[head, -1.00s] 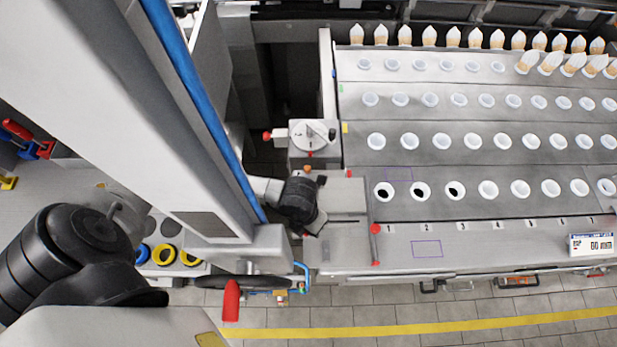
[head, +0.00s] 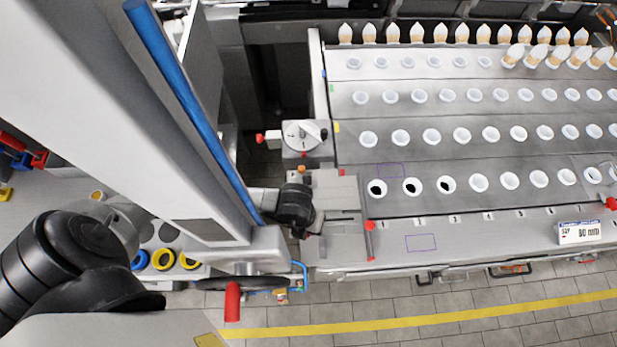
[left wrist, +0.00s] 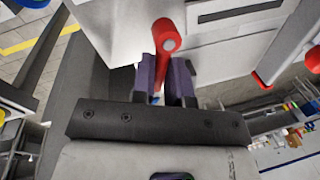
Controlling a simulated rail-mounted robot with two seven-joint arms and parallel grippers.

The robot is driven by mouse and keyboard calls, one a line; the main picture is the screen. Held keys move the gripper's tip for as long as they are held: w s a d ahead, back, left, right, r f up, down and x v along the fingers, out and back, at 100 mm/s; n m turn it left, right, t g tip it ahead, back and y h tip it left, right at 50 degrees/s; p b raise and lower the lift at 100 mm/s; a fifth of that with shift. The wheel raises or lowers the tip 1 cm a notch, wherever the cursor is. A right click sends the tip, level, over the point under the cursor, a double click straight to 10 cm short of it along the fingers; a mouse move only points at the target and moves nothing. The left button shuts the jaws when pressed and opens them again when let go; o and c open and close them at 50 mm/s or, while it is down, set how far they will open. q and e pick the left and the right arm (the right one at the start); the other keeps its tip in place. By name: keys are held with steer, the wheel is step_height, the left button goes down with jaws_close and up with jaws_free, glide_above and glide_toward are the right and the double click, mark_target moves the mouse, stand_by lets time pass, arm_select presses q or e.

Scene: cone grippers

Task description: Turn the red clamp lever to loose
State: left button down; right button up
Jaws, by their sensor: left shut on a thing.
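In the left wrist view, the red clamp lever (left wrist: 168,50) is a thick red bar with a rounded end and a small grey centre. It stands between the purple pads of my left gripper (left wrist: 163,78), which is shut on it. The lever's lower part is hidden between the fingers. In the head view my left arm passes behind the large grey beam. A dark wrist, which seems to be mine, shows beyond it above a grey plate; its fingers and the held lever cannot be made out there. My right gripper is not in view.
A handwheel with a red handle (head: 232,301) is at the front. A table with rows of white cups fills the right.

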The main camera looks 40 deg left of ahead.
arm_select(q)
steer(key=c, duration=1.1)
jaws_free()
steer(key=shift+r, duration=0.1)
steer(key=r, duration=0.4)
steer(key=a+r, duration=0.1)
steer(key=r, duration=0.4)
steer(key=s+a+r, duration=0.1)
steer(key=r, duration=0.3)
steer(key=shift+s+a+r, duration=0.1)
steer(key=shift+a+r, duration=0.1)
